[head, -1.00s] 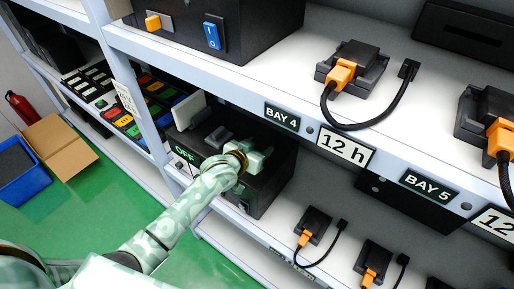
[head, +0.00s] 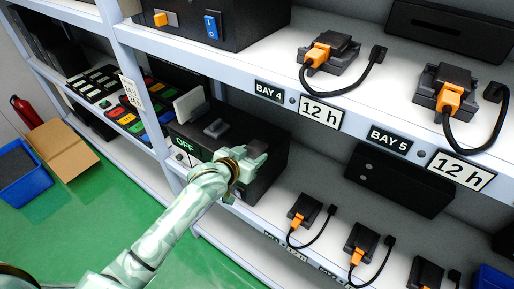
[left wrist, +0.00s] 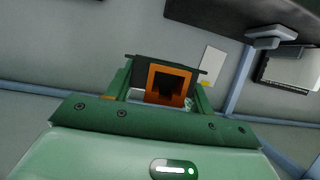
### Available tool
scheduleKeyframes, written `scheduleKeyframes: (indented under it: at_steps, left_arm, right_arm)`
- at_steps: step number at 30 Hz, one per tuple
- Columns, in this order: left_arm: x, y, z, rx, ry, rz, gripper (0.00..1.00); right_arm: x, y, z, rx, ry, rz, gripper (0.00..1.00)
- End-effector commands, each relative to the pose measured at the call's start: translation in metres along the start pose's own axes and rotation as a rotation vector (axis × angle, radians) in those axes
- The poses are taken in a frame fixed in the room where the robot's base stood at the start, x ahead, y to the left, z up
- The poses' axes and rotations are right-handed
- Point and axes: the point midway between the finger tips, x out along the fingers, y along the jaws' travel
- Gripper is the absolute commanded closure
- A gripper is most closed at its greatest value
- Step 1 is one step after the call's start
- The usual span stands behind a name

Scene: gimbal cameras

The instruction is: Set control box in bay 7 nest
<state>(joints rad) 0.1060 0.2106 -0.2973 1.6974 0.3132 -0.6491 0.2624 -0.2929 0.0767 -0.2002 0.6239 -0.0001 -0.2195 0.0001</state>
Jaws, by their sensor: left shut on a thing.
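My left gripper (head: 250,164) is in front of the black unit with a green OFF display (head: 186,145) on the middle shelf. In the left wrist view my gripper (left wrist: 160,95) is shut on a dark piece with an orange square frame (left wrist: 168,84). I cannot tell for sure that this is the control box. In the head view the fingers hide it. On the lower shelf stand several black units with orange plugs and cables: one at left (head: 305,207), one in the middle (head: 361,241), one at right (head: 426,272). Their bay labels are too small to read. My right gripper is out of view.
The upper shelf edge carries a BAY 4 label (head: 269,90) and a BAY 5 label (head: 389,138). A shelf upright (head: 140,90) stands left of the OFF unit. A cardboard box (head: 60,150) and a blue bin (head: 25,180) are on the green floor.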

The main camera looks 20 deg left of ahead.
Motion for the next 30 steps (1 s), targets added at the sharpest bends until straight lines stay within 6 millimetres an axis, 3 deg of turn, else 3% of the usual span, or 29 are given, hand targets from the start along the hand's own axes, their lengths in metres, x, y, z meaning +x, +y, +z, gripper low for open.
scheduleKeyframes:
  at_steps: [6,16,30]
  left_arm:
    - [-0.011,-0.001,0.003,0.001,0.001,-0.001,0.73]
    - [-0.015,-0.002,0.006,0.001,0.001,0.0,0.73]
    - [-0.066,-0.005,0.027,0.0,0.0,-0.001,0.73]
  right_arm:
    - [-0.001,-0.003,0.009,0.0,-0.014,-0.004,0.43]
    - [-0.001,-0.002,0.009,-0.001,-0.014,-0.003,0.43]
    - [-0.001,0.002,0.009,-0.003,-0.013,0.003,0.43]
